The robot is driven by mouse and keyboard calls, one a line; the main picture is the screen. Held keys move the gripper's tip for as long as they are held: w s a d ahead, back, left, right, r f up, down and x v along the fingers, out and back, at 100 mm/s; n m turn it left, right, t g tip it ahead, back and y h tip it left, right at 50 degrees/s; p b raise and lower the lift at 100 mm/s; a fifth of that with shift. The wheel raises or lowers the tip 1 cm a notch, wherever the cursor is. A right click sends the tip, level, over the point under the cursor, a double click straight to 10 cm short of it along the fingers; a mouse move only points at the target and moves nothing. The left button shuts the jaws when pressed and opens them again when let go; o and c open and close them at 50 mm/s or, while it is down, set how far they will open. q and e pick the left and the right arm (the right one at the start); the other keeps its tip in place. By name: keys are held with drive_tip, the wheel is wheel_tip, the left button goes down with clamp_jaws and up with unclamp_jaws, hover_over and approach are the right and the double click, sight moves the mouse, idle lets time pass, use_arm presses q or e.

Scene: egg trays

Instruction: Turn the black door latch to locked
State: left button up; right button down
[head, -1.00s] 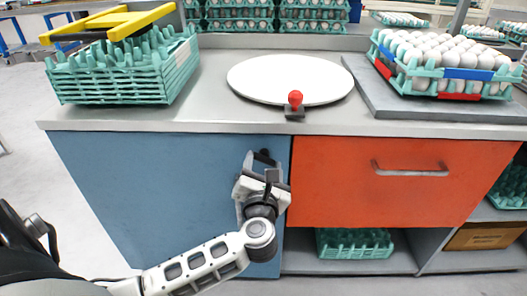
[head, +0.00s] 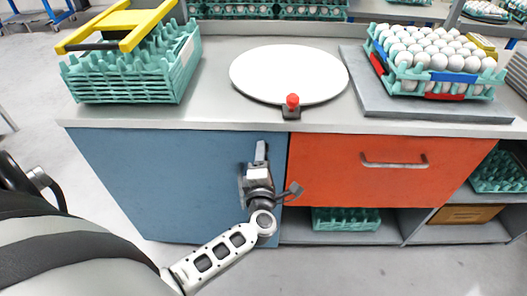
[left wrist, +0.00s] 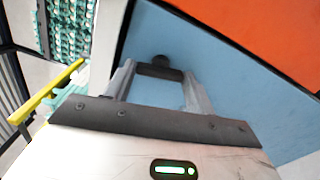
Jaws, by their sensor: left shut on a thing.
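The blue cabinet door (head: 175,185) is closed under the counter. My left gripper (head: 261,152) is at its upper right part, against the door front. In the left wrist view the black latch (left wrist: 161,62) shows at the fingertips, between the two fingers of the left gripper (left wrist: 160,72). The gripper is shut on the latch. In the head view the gripper hides the latch, so its angle cannot be read there. My right gripper is not in view.
An orange drawer (head: 385,172) with a metal handle is right of the door. On the counter are a white round plate (head: 288,72), a red-topped knob (head: 292,101), stacked green trays (head: 130,80) and an egg tray (head: 430,75). Open shelves are below the drawer.

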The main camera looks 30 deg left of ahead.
use_arm(q)
drive_tip(key=shift+m+p, duration=0.7)
drive_tip(key=shift+m, duration=0.4)
drive_tip(key=o, duration=1)
drive_tip(key=v, duration=0.7)
drive_tip(key=shift+s+d, duration=0.15)
drive_tip(key=shift+s, duration=0.05)
drive_tip(key=shift+d+m, duration=0.1)
drive_tip(key=shift+m, duration=0.2)
